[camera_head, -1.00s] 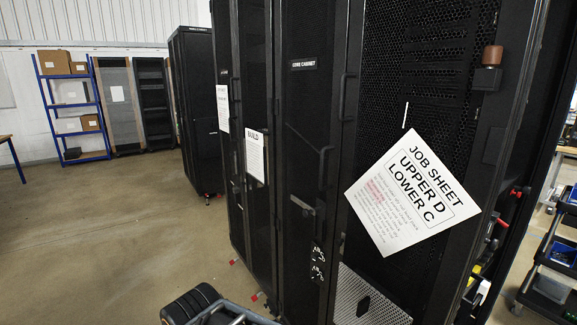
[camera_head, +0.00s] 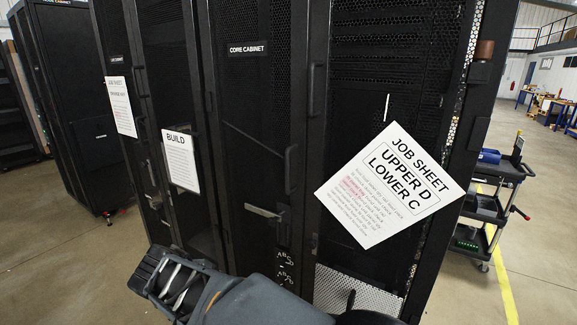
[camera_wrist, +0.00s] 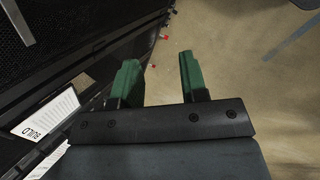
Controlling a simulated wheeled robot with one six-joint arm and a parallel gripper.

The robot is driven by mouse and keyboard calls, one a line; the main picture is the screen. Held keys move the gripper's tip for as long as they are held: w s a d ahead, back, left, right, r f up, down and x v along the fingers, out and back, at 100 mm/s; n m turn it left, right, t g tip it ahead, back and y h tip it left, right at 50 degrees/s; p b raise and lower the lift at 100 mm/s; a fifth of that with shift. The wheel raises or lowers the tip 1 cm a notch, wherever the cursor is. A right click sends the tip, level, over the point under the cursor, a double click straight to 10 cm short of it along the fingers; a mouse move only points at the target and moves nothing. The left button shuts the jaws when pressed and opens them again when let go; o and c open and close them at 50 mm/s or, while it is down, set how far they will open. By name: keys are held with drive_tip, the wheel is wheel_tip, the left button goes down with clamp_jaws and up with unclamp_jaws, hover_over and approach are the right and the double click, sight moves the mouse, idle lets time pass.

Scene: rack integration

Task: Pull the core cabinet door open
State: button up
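The core cabinet door (camera_head: 250,110) is a tall black mesh door with a "CORE CABINET" label (camera_head: 247,48), in the middle of the head view. It looks shut. A silver lever handle (camera_head: 262,211) sits on it at mid height, with a black vertical pull (camera_head: 290,170) to the right. My gripper shows in the wrist view (camera_wrist: 159,78), with two green fingers apart and bare floor between them. It is empty and clear of the door. In the head view my arm's end is low, in front of the cabinets and below the lever; the fingertips cannot be made out there.
A tilted white job sheet (camera_head: 388,185) hangs on the mesh panel right of the door. A "BUILD" sheet (camera_head: 181,160) hangs on the neighbouring door to the left. Open floor lies at left.

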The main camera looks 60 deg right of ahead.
drive_tip(key=w+d+r+n+g+h+p, duration=0.1)
drive_tip(key=d+r+n+g+h+p, duration=0.15)
drive_tip(key=d+r+n+h, duration=0.6)
drive_tip(key=n+g+h, duration=0.1)
drive_tip(key=g+h, duration=0.1)
drive_tip(key=h, duration=0.1)
approach(286, 172)
drive_tip(key=p+x, duration=0.3)
drive_tip(key=x, duration=0.6)
drive_tip(key=shift+d+r, duration=0.1)
drive_tip(key=shift+d, duration=0.2)
drive_tip(key=shift+s+d, duration=0.1)
drive_tip(key=shift+d, duration=0.5)
clamp_jaws()
